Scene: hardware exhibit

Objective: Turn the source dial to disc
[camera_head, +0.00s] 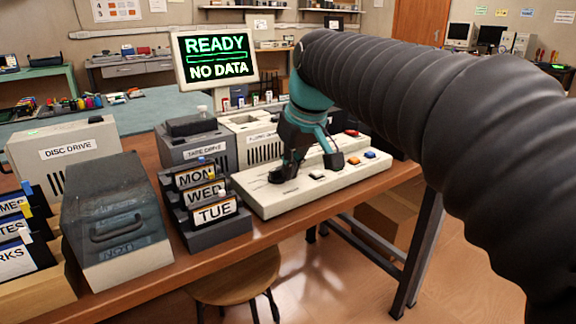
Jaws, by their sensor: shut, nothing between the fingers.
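The control panel (262,197) is a low, cream, slanted box along the right part of the wooden desk. It carries small dark labels and several coloured buttons. My gripper (290,172) is shut and points down at the left half of the panel, with its dark fingertips close to the panel's face. I cannot tell whether they touch it. The source dial cannot be made out; the gripper may be hiding it.
A tape drive (207,148) stands behind the panel. Left of the panel are a MON/WED/TUE rack (216,232), a clear-lidded box (115,225) and a disc drive (72,150). A stool (235,280) stands in front. My arm crosses the upper right.

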